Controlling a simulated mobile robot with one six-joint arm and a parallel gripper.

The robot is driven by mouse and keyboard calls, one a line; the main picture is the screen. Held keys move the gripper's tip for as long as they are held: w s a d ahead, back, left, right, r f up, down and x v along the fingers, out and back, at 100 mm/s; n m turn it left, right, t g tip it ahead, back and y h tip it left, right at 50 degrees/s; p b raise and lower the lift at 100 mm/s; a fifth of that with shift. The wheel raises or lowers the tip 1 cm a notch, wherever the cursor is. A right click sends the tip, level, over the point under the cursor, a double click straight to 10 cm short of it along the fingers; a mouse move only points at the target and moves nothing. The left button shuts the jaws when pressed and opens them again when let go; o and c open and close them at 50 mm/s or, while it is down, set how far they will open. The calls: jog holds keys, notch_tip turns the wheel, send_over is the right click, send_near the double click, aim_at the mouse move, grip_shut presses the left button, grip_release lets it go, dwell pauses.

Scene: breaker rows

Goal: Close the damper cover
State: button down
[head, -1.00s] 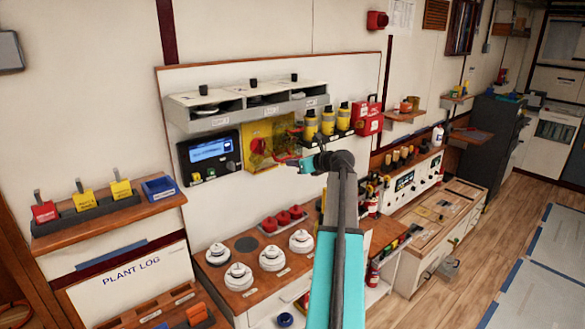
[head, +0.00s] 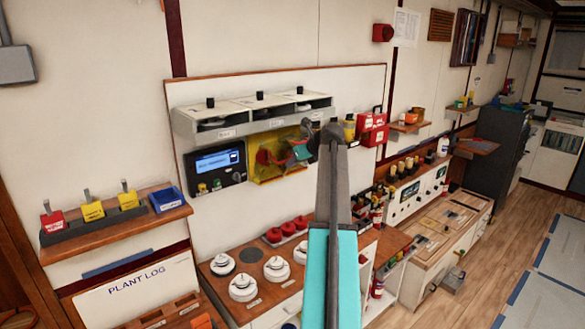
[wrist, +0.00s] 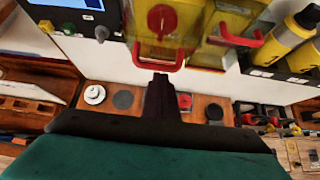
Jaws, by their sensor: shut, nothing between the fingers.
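Yellow see-through covers stand on the wall beside the blue-screened device. I cannot tell which is the damper cover or how far each is open. My gripper (wrist: 160,80) is shut and empty, its tip just below the left handle; contact is unclear.
A blue-screened device (head: 215,165) is left of the covers. Yellow cylinders (wrist: 290,40) stand close on the right. A grey shelf unit (head: 250,119) is above. A wooden counter (head: 222,293) with white round fittings and red knobs is below.

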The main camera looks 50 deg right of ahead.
aim_at(284, 150)
jog(key=shift+w+d+r+g, duration=0.1)
jog(key=shift+w+r+g, duration=0.4)
jog(key=shift+w+r, duration=0.2)
jog(key=shift+w+d+r, duration=0.1)
jog(key=shift+w+r, duration=0.55)
jog(key=shift+w, duration=0.25)
jog(key=shift+w+d+r, duration=0.35)
jog(key=shift+w+r, duration=0.2)
jog(key=shift+w, duration=0.2)
jog(key=shift+b+v, duration=0.35)
jog(key=shift+v, duration=0.55)
jog(key=b+v, duration=0.4)
jog(key=v, duration=0.8)
